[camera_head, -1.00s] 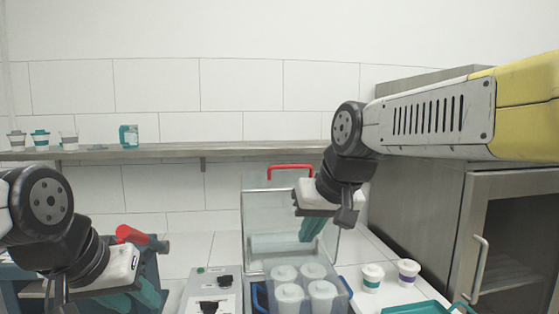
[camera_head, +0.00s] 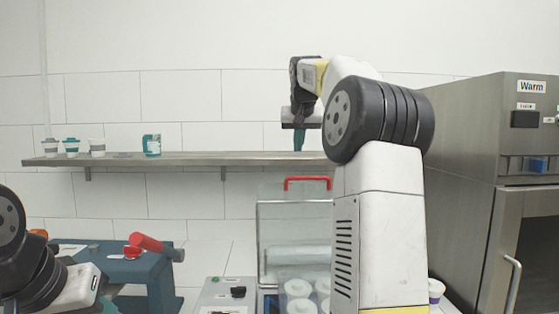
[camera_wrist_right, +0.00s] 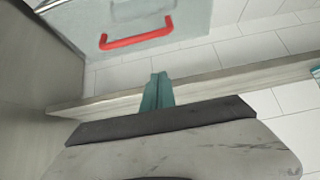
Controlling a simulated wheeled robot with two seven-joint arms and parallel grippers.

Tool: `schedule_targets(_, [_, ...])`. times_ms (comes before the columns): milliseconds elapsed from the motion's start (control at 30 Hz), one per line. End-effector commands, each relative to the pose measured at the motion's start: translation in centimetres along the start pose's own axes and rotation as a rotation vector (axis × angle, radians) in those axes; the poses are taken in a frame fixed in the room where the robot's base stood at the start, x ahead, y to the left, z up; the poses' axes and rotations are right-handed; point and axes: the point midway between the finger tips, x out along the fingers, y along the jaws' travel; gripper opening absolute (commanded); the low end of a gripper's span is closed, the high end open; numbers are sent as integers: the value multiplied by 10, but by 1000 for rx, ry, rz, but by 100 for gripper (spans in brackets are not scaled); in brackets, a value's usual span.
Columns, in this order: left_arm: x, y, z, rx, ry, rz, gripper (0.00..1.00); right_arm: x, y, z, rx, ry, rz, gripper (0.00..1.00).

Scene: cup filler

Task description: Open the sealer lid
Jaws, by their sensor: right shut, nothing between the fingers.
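The sealer lid (camera_head: 277,228) is a clear panel with a red handle (camera_head: 307,183) along its top edge. In the head view it stands upright behind several white-lidded cups. The red handle also shows in the right wrist view (camera_wrist_right: 137,36). My right gripper (camera_head: 299,146) is up above the handle, in front of the shelf, with its teal fingers together and empty, apart from the handle. In the wrist view the fingertips (camera_wrist_right: 158,80) are shut. My right arm hides the lid's right side. My left gripper (camera_head: 108,304) is at the bottom left, mostly cut off.
A wall shelf (camera_head: 200,158) holds several cups and a teal-labelled jar (camera_head: 151,145). A blue machine with a red lever (camera_head: 147,243) stands at left. A grey control box (camera_head: 225,293) is left of the sealer. A steel warming cabinet (camera_head: 472,150) stands at right.

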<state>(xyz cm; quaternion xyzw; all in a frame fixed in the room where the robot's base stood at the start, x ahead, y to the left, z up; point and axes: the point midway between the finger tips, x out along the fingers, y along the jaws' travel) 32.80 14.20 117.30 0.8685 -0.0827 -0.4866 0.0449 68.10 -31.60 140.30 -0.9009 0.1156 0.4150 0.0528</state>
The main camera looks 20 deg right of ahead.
Motion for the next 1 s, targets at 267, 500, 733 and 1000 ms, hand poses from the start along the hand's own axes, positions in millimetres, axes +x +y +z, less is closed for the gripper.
schedule_targets(267, [0,0,0,0,0,0,36,52,0,2,0,-6,0,0])
schedule_targets(500, [0,0,0,0,1,0,36,91,0,5,0,1,-1,0])
schedule_targets(733, [0,0,0,0,0,0,36,82,0,30,-1,0,-1,0])
schedule_targets(1000, [0,0,0,0,0,0,36,79,0,39,0,0,-2,0])
